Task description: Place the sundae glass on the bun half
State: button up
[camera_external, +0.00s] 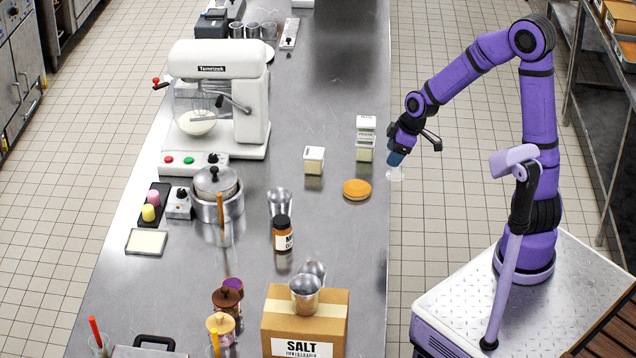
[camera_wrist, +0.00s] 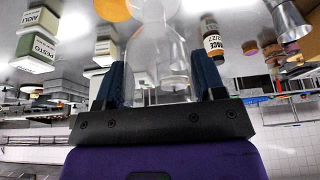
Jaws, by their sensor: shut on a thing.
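My gripper (camera_external: 397,160) is shut on the clear sundae glass (camera_external: 395,174), just beyond the right edge of the steel counter. In the wrist view the sundae glass (camera_wrist: 158,40) stands between the two dark blue fingers of my gripper (camera_wrist: 158,78), its outline faint and see-through. The bun half (camera_external: 357,189), a round orange-brown disc, lies on the counter near its right edge, to the left of and a little below the glass in the external view. Part of the bun half (camera_wrist: 112,9) also shows at the top of the wrist view. The glass and bun half are apart.
A tub (camera_external: 314,160) and stacked labelled tubs (camera_external: 365,140) stand behind the bun half. A brown bottle (camera_external: 282,234) and a clear-looking cup (camera_external: 280,202) stand to its left. A salt carton (camera_external: 305,325) is at the front. Bare counter (camera_external: 350,235) lies in front of the bun half.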

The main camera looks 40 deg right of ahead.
aim_at(395, 172)
jog(key=shift+s+d+f, duration=0.1)
jog(key=shift+s+d, duration=0.15)
jog(key=shift+s, duration=0.05)
jog(key=shift+s+f, duration=0.1)
jog(key=shift+f, duration=0.15)
notch_tip(395, 172, down, 6)
jog(key=shift+f, duration=0.2)
jog(key=shift+w+a+f, duration=0.15)
jog(key=shift+w+f, duration=0.7)
jog(key=shift+w, duration=1.85)
jog(key=shift+w+a+f, duration=0.1)
jog(key=shift+w+f, duration=0.8)
jog(key=shift+w, duration=1.8)
jog(key=shift+w+a+f, duration=0.15)
jog(key=shift+w+f, duration=0.7)
jog(key=shift+w, duration=1.85)
jog(key=shift+f, duration=0.1)
jog(key=o, duration=1.4)
